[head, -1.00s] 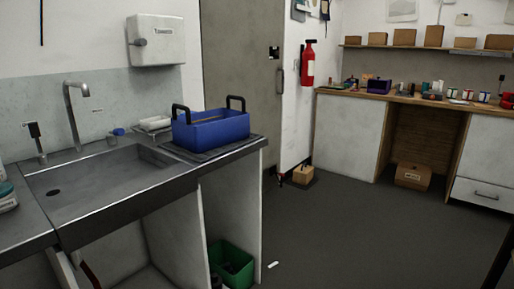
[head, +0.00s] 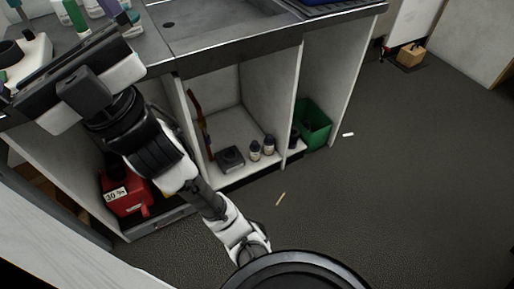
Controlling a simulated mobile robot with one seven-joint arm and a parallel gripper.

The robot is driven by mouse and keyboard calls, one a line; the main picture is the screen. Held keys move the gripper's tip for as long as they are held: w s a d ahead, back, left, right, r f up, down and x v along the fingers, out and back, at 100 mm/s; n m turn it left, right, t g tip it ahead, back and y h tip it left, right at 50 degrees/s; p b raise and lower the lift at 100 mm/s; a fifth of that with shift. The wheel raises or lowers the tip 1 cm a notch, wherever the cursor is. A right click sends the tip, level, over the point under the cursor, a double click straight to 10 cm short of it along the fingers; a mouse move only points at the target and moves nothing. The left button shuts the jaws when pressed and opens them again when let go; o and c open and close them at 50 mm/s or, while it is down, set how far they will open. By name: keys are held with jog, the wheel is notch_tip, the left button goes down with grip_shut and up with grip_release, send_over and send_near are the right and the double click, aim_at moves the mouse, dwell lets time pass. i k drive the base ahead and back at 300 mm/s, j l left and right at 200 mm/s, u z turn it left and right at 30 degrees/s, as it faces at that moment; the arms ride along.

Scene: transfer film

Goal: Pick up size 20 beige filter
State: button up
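I cannot make out a beige filter marked size 20 in the head view. My gripper (head: 62,68) is at the upper left, over the counter edge left of the sink. It is seen from behind and above, and its dark body and pale parts hide the fingertips, so I cannot tell whether it is open or holds anything. Part of the counter behind it is hidden.
Bottles (head: 76,16) stand on the counter (head: 158,52) by the sink (head: 210,22).

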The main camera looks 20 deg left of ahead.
aim_at(255, 149)
jog(key=i+u, duration=0.1)
jog(key=u, duration=0.6)
jog(key=i+l+u, duration=0.25)
jog(key=u, duration=0.15)
jog(key=i+l+u, duration=0.15)
jog(key=l+u, duration=0.2)
jog(key=i+l+u, duration=0.1)
jog(key=l, duration=0.2)
jog(key=i+l, duration=0.15)
jog(key=l, duration=0.2)
jog(key=i+l+u, duration=0.15)
jog(key=l, duration=0.15)
jog(key=k+l, duration=0.1)
jog(key=l, duration=0.85)
jog(key=i+j, duration=0.1)
jog(key=i, duration=0.25)
